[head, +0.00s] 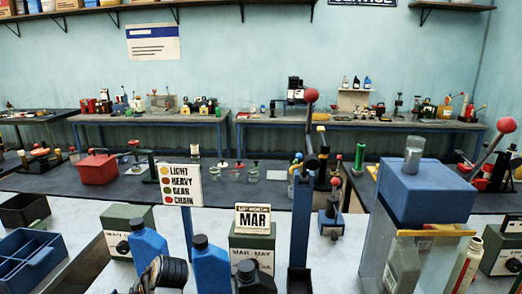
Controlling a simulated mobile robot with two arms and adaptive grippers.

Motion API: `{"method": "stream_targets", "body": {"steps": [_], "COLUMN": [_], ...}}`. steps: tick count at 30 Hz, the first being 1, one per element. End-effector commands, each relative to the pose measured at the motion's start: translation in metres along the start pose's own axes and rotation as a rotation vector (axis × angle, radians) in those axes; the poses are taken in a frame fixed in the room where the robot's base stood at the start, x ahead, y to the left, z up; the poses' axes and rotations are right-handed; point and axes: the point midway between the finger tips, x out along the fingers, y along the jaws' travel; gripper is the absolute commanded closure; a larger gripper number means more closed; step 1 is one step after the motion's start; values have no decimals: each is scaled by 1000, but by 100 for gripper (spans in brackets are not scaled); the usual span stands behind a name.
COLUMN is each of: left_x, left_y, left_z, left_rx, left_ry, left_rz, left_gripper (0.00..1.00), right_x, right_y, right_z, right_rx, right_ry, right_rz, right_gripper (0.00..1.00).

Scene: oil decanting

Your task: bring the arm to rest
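A black, ribbed shape (160,276) at the bottom edge, left of centre, looks like part of my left gripper. It is cut off by the frame and its fingertips cannot be made out. I see nothing clearly held in it. It overlaps the area just in front of two blue bottles with dark caps, one behind it (148,243) and one to its right (210,266). My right gripper is not in view.
A clear glass (413,155) stands on a tall blue block (425,192) at right. A green box (253,246) bears a MAR sign (253,219). A blue divided tray (30,258) lies at left. Red-knobbed levers (311,96) rise at centre and right. Bare pale bench shows between items.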

Motion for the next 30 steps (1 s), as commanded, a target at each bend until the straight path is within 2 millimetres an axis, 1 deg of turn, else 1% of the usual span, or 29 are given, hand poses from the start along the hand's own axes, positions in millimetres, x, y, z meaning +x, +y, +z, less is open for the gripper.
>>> {"method": "stream_targets", "body": {"steps": [1, 2, 4, 5, 6, 8, 9, 12, 15, 21, 30], "left_x": [13, 19, 33, 37, 42, 46, 46, 40, 31, 9, -28], "left_y": [18, 29, 57, 70, 89, 117, 136, 176, 207, 252, 306], "left_z": [0, -1, -3, -4, -5, -7, -8, -12, -15, -17, -17], "left_rx": [-60, -103, -219, -274, -349, -458, -527, -674, -777, -919, -1071], "left_ry": [17, 33, 79, 104, 138, 195, 234, 323, 390, 479, 561], "left_rz": [-1, -2, -7, -7, -4, 7, 21, 68, 123, 234, 412], "left_gripper": [25, 25, 25, 25, 25, 25, 25, 25, 25, 25, 25], "right_x": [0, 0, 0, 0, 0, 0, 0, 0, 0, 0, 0], "right_y": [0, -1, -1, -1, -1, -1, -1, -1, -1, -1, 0], "right_z": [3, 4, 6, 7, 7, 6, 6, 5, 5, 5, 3], "right_rx": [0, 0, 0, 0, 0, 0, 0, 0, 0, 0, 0], "right_ry": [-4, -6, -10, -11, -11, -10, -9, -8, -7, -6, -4], "right_rz": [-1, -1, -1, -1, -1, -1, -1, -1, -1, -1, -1], "right_gripper": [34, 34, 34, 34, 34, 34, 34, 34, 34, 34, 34]}}
